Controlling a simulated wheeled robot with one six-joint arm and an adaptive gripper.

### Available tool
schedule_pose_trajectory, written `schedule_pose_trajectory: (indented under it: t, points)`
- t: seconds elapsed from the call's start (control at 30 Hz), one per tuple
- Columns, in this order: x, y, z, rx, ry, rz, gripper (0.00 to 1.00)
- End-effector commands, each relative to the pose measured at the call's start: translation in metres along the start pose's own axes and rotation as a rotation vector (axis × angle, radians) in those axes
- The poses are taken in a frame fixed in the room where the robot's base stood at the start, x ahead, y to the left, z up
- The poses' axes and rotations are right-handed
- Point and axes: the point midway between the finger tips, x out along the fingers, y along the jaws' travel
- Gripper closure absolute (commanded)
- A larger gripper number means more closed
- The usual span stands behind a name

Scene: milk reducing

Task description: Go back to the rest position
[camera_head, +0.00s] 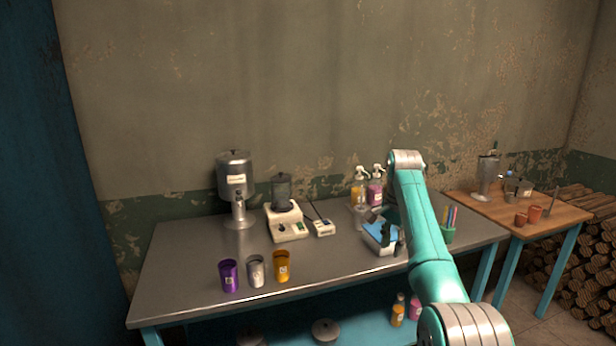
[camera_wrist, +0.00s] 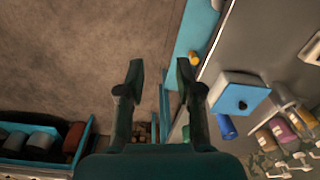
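My gripper (camera_wrist: 160,78) is open in the wrist view, with its two dark fingers apart and nothing held between them. Floor and a blue strip of table frame show beyond and between the fingers. In the head view my teal arm rises over the right part of the grey metal table (camera_head: 190,262). The gripper itself is mostly hidden there and hard to make out. A white and blue box (camera_head: 378,238) stands on the table beside my arm. It also shows right of the fingers in the wrist view (camera_wrist: 238,92).
Purple (camera_head: 229,275), silver (camera_head: 256,271) and orange (camera_head: 282,266) cups stand near the front edge. A metal dispenser (camera_head: 234,180), a white-based device (camera_head: 286,222) and pump bottles (camera_head: 376,188) stand behind. A wooden table (camera_head: 555,215) is at right. The table's front middle is clear.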

Motion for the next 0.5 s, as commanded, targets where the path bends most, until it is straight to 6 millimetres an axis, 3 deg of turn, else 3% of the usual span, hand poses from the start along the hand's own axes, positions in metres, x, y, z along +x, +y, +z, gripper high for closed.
schedule_pose_trajectory:
  t: [0.27,0.5]
  points:
    - [0.051,-0.001,0.001,-0.034,0.022,-0.032,0.65]
    - [0.121,0.003,0.006,-0.084,0.058,-0.08,0.65]
